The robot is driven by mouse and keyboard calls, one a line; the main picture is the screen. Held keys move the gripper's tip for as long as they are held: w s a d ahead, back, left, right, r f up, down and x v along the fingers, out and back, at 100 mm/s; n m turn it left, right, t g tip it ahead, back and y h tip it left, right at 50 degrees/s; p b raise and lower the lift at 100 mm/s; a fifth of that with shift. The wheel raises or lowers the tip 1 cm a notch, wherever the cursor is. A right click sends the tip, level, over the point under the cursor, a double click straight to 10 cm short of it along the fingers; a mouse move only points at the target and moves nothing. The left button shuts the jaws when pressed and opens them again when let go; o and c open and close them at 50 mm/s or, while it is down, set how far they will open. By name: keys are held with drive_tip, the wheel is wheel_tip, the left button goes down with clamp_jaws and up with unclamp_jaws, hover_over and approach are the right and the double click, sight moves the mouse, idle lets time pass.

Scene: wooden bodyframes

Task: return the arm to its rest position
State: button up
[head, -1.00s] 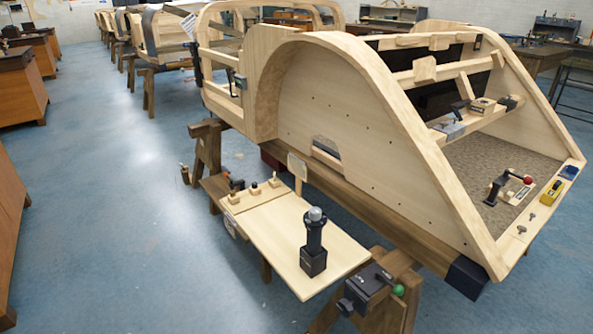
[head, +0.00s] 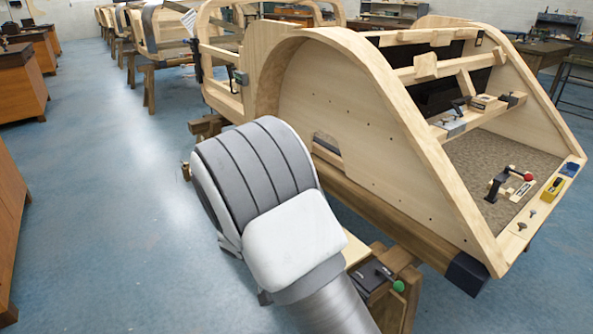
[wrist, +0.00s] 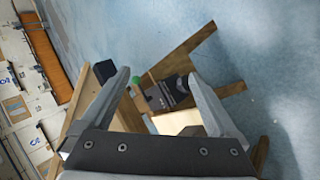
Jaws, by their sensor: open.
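My arm (head: 258,180) reaches up into the head view from the bottom edge, its white and grey links covering most of the low work board. My gripper is not visible in the head view. In the wrist view my gripper (wrist: 158,76) has its two grey fingers spread wide apart with nothing held between them. Beyond the fingers show a black clamp with a green knob (wrist: 160,95), a wooden trestle and a pale piece of the board (wrist: 180,122).
The large wooden bodyframe (head: 365,140) stands just right of my arm. The clamp (head: 375,278) is on the trestle close to the arm's right side. Blue floor (head: 110,220) is clear to the left. Wooden cabinets (head: 15,85) stand at the far left. The black post on the board is hidden.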

drive_tip(key=s+d+r+n+t+y, duration=0.1)
drive_tip(key=s+d+r+t+y, duration=0.15)
drive_tip(key=s+r, duration=0.4)
drive_tip(key=s+d+r+t+y, duration=0.2)
drive_tip(key=s+d+r+y, duration=0.15)
drive_tip(key=r, duration=0.65)
drive_tip(key=s+d+r+n+t+y, duration=0.1)
drive_tip(key=s+d+r+t+y, duration=0.15)
drive_tip(key=s+d+r, duration=0.4)
wheel_tip(320, 180, up, 20)
drive_tip(key=w+a+p, duration=0.1)
drive_tip(key=a+p, duration=0.2)
drive_tip(key=p, duration=1.5)
drive_tip(key=shift+f+g, duration=0.15)
drive_tip(key=shift+g, duration=0.15)
drive_tip(key=shift+c, duration=0.2)
